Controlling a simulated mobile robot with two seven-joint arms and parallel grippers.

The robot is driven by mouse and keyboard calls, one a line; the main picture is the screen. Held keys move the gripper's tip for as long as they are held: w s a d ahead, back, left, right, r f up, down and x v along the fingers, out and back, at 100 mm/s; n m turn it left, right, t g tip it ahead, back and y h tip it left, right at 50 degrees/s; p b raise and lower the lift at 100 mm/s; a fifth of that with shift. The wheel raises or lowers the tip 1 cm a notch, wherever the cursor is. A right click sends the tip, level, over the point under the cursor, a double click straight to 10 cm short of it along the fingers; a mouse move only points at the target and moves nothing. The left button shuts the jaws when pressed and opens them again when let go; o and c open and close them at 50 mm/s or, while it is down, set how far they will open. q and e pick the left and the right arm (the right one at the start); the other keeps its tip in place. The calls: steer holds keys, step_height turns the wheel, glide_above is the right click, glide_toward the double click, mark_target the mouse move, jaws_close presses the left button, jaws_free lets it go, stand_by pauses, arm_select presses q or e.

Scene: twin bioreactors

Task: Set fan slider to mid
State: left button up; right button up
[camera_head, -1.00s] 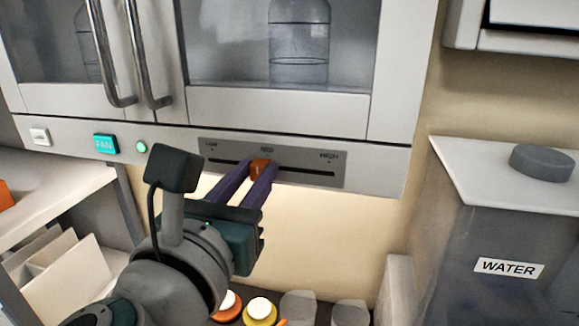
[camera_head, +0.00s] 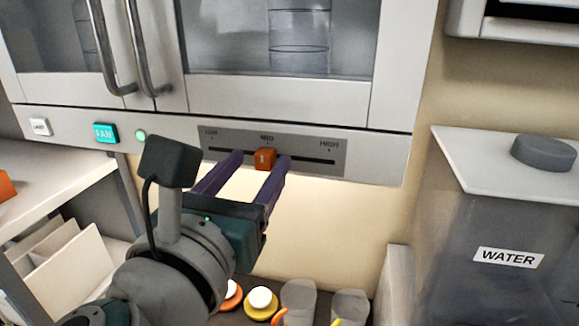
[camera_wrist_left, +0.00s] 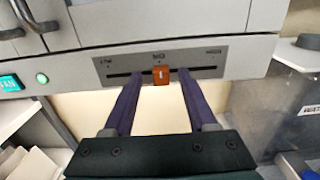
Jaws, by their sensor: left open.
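The orange fan slider knob (camera_head: 266,159) sits on the slot of the grey slider panel (camera_head: 310,147), directly under the MED mark, between LOW and HIGH. It also shows in the left wrist view (camera_wrist_left: 161,76). My left gripper (camera_head: 260,160) is open, with one purple finger on each side of the knob and a gap to each. In the left wrist view its fingertips (camera_wrist_left: 158,75) reach the lower part of the panel, with the knob between them. The teal FAN button (camera_head: 105,133) and a lit green lamp (camera_head: 140,135) are left of the panel. My right gripper is not seen.
Cabinet doors with metal handles (camera_head: 146,60) are above the panel. A tank labelled WATER (camera_head: 480,225) with a grey-capped lid stands at the right. Shelves (camera_head: 50,180) are at the left. Bottles with coloured rings (camera_head: 261,303) stand below.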

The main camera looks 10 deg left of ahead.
arm_select(q)
steer(key=s+b, duration=0.2)
steer(key=s, duration=0.7)
steer(key=shift+a, duration=0.15)
